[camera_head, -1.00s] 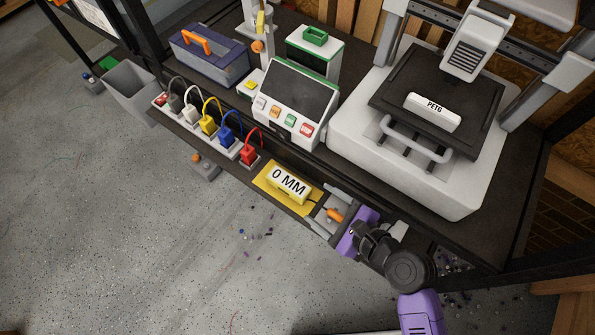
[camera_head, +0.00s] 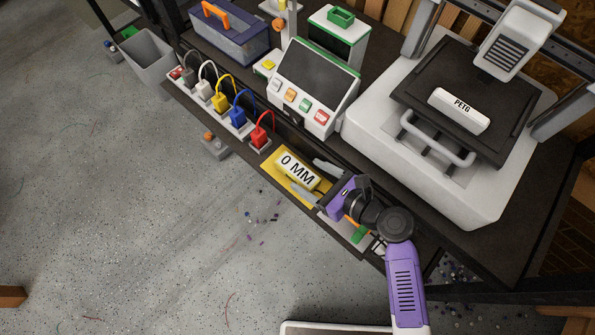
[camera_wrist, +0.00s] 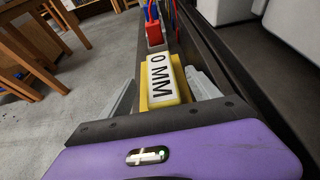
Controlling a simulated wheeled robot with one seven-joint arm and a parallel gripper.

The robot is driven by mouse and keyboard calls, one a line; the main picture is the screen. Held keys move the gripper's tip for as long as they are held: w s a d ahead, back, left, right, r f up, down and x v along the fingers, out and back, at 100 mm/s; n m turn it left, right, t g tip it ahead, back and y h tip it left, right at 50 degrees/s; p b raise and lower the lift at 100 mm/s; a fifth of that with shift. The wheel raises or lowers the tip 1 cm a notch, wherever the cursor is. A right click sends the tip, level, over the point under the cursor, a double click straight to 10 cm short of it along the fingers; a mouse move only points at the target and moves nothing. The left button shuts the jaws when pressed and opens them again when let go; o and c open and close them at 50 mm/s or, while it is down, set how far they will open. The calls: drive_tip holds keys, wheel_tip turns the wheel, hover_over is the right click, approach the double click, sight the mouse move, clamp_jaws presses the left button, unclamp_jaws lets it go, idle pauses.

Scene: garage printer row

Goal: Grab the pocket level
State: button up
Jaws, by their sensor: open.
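A yellow block with a white "0 MM" face (camera_head: 297,169), which I take for the pocket level, lies on a flat yellow pad (camera_head: 281,181) on the narrow front ledge. My gripper (camera_head: 317,181) is open at the block's near right end, one finger toward each long side. In the wrist view, the block (camera_wrist: 164,83) shows between the spread fingers of my gripper (camera_wrist: 161,78). I see gaps beside it and no clear contact. The purple gripper body hides part of the ledge behind it.
A red plug (camera_head: 261,134) and a power strip (camera_head: 236,130) lie beyond the block. A button panel (camera_head: 310,90) and a white printer (camera_head: 430,180) stand behind. A green item (camera_head: 360,235) lies under my wrist. Open floor (camera_head: 140,220) is at left.

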sight(296, 168)
drive_tip(key=b+x, duration=0.1)
drive_tip(key=x, duration=0.5)
drive_tip(key=shift+a+f, duration=0.1)
clamp_jaws()
idle(0.3)
